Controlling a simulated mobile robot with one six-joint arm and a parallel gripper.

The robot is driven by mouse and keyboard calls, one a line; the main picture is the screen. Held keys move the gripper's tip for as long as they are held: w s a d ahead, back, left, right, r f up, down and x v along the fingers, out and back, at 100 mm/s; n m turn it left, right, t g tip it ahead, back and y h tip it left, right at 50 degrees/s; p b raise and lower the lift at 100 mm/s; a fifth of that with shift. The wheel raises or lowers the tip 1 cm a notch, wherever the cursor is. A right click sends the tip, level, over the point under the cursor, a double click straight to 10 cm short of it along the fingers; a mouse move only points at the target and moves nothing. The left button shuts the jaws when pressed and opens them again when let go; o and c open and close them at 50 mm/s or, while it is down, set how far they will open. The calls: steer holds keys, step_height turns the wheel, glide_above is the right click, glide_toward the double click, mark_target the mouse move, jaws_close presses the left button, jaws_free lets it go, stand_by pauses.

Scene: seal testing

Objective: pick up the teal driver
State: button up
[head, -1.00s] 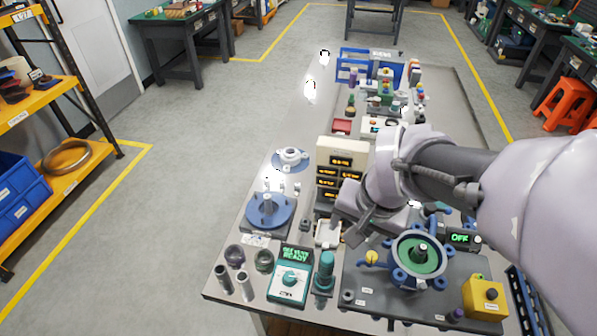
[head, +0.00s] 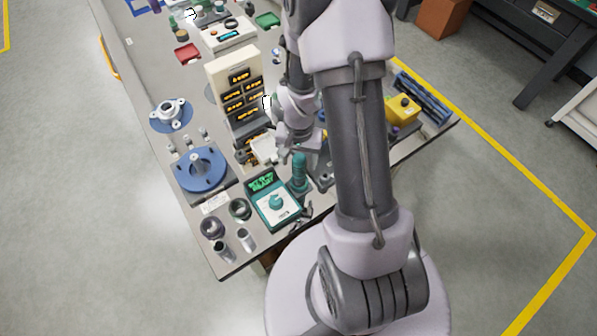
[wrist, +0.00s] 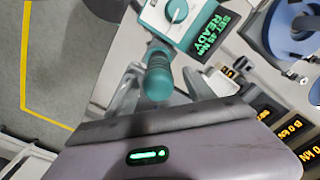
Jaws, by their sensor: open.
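The teal driver (head: 300,170) stands upright near the front of the workbench, just right of the teal-framed torque setter box. In the wrist view its rounded teal handle (wrist: 158,78) points up toward the camera. My gripper (head: 297,150) is just above and behind the driver in the head view. In the wrist view the two grey fingers of my open gripper (wrist: 161,84) lie on either side of the handle, with gaps visible. The driver's lower end is hidden under its handle in the wrist view.
The box with the "READY" display (head: 275,203) stands close beside the driver. A beige indicator tower (head: 235,92), a white tray (head: 264,149) and a blue round fixture (head: 201,172) are behind and left. Small cylinders (head: 224,250) stand at the front corner. My arm hides part of the bench's right side.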

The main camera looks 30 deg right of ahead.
steer(key=f+b, duration=0.1)
steer(key=f, duration=0.1)
steer(key=f+b, duration=0.1)
steer(key=f, duration=0.2)
steer(key=shift+s+a+f, duration=0.1)
steer(key=shift+s+f, duration=0.1)
steer(key=shift+f, duration=0.05)
steer(key=shift+r, duration=0.1)
steer(key=shift+c, duration=1.1)
jaws_close()
